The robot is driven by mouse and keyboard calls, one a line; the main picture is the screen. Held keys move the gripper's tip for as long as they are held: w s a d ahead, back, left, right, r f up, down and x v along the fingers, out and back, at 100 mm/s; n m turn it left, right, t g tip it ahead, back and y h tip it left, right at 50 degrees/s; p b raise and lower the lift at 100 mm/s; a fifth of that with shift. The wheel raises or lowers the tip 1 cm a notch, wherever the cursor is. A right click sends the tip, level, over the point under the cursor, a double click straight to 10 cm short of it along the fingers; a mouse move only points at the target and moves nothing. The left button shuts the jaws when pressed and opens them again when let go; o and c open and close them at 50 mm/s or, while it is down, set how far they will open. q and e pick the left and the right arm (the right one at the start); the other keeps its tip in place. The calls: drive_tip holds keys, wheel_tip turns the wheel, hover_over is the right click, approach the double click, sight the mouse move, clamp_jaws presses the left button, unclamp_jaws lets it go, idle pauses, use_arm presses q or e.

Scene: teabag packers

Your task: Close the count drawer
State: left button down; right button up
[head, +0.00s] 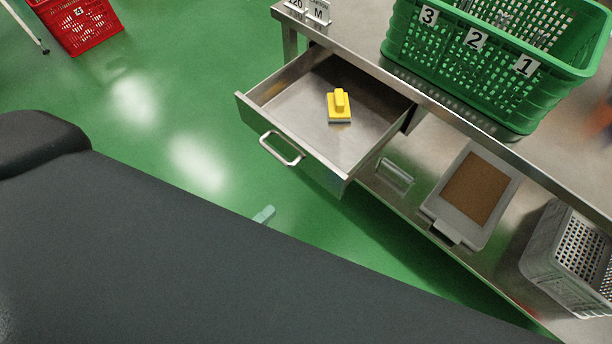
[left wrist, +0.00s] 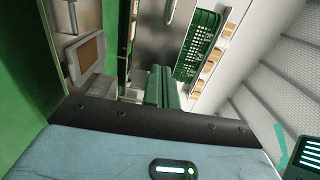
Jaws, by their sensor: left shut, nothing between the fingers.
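The count drawer (head: 300,102) stands pulled out from the steel bench in the head view. Its bar handle (head: 282,149) is on the front panel. A yellow block-like tool with a grip (head: 340,104) lies inside on the drawer floor. My left gripper shows in the left wrist view (left wrist: 162,76), its two green fingers together with nothing between them. In the head view only a small pale blue piece (head: 264,214), seemingly part of it, shows past my dark arm, in front of and below the drawer. I cannot tell its exact distance from the handle. My right gripper is not in view.
A green basket (head: 452,60) labelled 3, 2, 1 stands on the bench. Below, the lower shelf holds a grey tray with a brown panel (head: 477,188) and a grey basket (head: 545,245). A red basket (head: 88,38) stands far left. Green floor before the drawer is clear.

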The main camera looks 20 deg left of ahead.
use_arm(q)
drive_tip(key=p, duration=0.1)
approach(315, 169)
drive_tip(key=x, duration=0.5)
drive_tip(key=shift+w, duration=0.1)
drive_tip(key=shift+x, duration=0.8)
drive_tip(key=shift+f, duration=0.15)
